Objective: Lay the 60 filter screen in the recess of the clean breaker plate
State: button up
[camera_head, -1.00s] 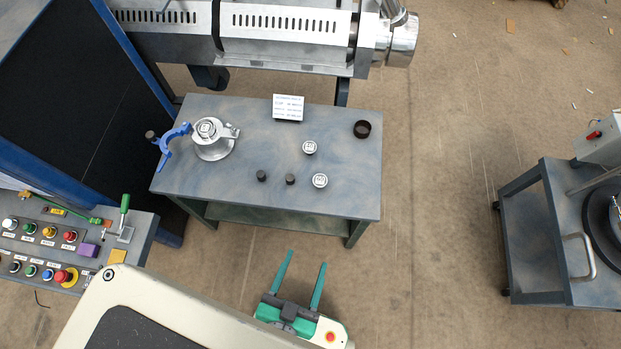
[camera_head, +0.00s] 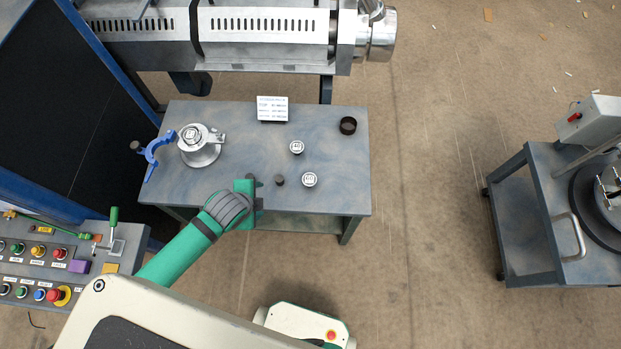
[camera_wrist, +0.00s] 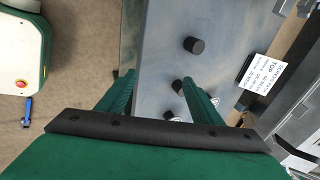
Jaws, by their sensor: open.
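A silver round part (camera_head: 201,157), which looks like the breaker plate, sits at the left of the table (camera_head: 335,160), with a labelled disc (camera_head: 191,134) on it. Two small round pieces with pale labelled tops, one nearer the back (camera_head: 297,147) and one nearer the front (camera_head: 309,180), stand right of the middle. Their labels are too small to read, so I cannot tell which is the 60 screen. My gripper (camera_wrist: 158,78) is open and empty in the wrist view. In the head view it is over the table's front edge, left of the labelled pieces, its fingers largely hidden.
A short black cylinder (camera_head: 279,181) stands close right of my gripper; another (camera_wrist: 194,45) shows in the wrist view. A printed card (camera_head: 272,109) stands at the back.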

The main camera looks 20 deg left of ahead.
jog(key=w+d+r+m+g, duration=0.2)
jog(key=w+d+r+m, duration=0.25)
jog(key=w, duration=0.55)
notch_tip(320, 180, up, 4)
jog(key=m+g, duration=0.3)
jog(key=m, duration=0.2)
send_over(309, 179)
jog(key=shift+h, duration=0.3)
jog(key=f, duration=0.2)
jog(key=d+f, duration=0.1)
jog(key=f, duration=0.1)
jog(key=shift+f, duration=0.35)
jog(key=shift+a+f, duration=0.25)
jog(key=shift+f, duration=1.15)
jog(key=shift+a+f, duration=0.2)
jog(key=shift+f, duration=1.15)
jog(key=shift+f, duration=0.25)
jog(key=shift+c, duration=0.7)
jog(key=c, duration=1)
